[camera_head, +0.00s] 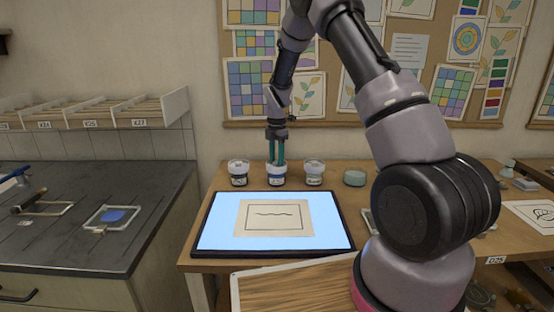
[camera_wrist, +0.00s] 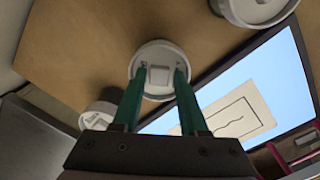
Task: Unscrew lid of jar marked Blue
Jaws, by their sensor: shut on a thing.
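Three small jars with pale lids stand in a row behind the light panel: a left jar (camera_head: 238,180), a middle jar (camera_head: 277,181) and a right jar (camera_head: 313,180). Their labels are too small to read, so I cannot tell which is marked Blue. My gripper (camera_head: 277,164) points straight down at the middle jar. In the wrist view, its green fingers (camera_wrist: 162,74) are shut on the middle jar's round white lid (camera_wrist: 157,52), one on each side of a raised block. The lid looks seated on the jar. The wrist view hides most of the jar body.
A lit panel (camera_head: 208,237) with a line-drawing sheet (camera_head: 272,229) lies in front of the jars. A round pale green container (camera_head: 354,178) stands to their right. The neighbouring jars are close on both sides. A wooden board (camera_head: 300,285) is nearest.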

